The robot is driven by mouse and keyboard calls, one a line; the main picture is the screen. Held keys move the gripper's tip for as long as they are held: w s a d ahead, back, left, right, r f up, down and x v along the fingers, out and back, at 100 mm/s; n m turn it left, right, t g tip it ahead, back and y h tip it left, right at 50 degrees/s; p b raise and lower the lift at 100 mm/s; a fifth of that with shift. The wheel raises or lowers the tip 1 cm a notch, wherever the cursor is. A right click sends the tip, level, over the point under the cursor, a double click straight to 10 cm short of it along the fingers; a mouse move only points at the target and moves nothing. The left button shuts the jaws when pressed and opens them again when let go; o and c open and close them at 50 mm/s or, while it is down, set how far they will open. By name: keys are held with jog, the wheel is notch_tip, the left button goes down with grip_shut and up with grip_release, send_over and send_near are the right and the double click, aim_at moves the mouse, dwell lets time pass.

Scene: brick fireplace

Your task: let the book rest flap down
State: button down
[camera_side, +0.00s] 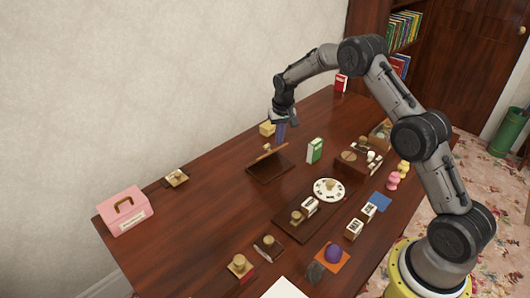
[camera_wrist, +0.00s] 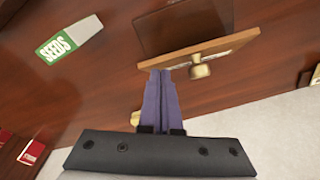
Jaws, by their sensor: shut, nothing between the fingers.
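The book rest (camera_side: 270,169) is a dark brown panel on the table with a lighter wooden strip (camera_side: 268,152) along its far side. In the wrist view the light strip (camera_wrist: 225,44) carries a brass knob (camera_wrist: 201,71), with the dark panel (camera_wrist: 185,22) beyond it. The flap looks raised at a tilt, though its exact angle is hard to tell. My gripper (camera_side: 280,139) points down at the strip's far side, its purple fingers shut and empty. In the wrist view the fingertips (camera_wrist: 160,74) are at the strip, left of the knob; contact is unclear.
A green and white seed box (camera_wrist: 70,40) stands near the rest; the side view shows it to the right (camera_side: 315,150). A dark tray (camera_side: 290,222) with a white dial lies in front. A pink box (camera_side: 125,211) stands far left.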

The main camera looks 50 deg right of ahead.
jog(key=shift+s+f, duration=0.1)
jog(key=shift+s, duration=0.15)
jog(key=shift+s+f, duration=0.2)
jog(key=shift+s, duration=0.05)
jog(key=shift+s+a+f, duration=0.1)
jog(key=shift+s+f, duration=0.25)
jog(key=shift+s, duration=0.1)
dwell(0.3)
jog(key=shift+s+f, duration=0.15)
jog(key=shift+f, duration=0.1)
dwell(0.4)
jog(key=shift+s+f, duration=0.2)
jog(key=shift+f, duration=0.05)
jog(key=shift+s+f, duration=0.1)
jog(key=shift+s, duration=0.05)
jog(key=shift+s+a+f, duration=0.1)
jog(key=shift+s+f, duration=0.15)
jog(key=shift+f, duration=0.5)
jog(key=shift+s+f, duration=0.25)
jog(key=shift+f, duration=0.45)
dwell(1.0)
jog(key=shift+r, duration=0.1)
notch_tip(320, 180, up, 9)
dwell(1.0)
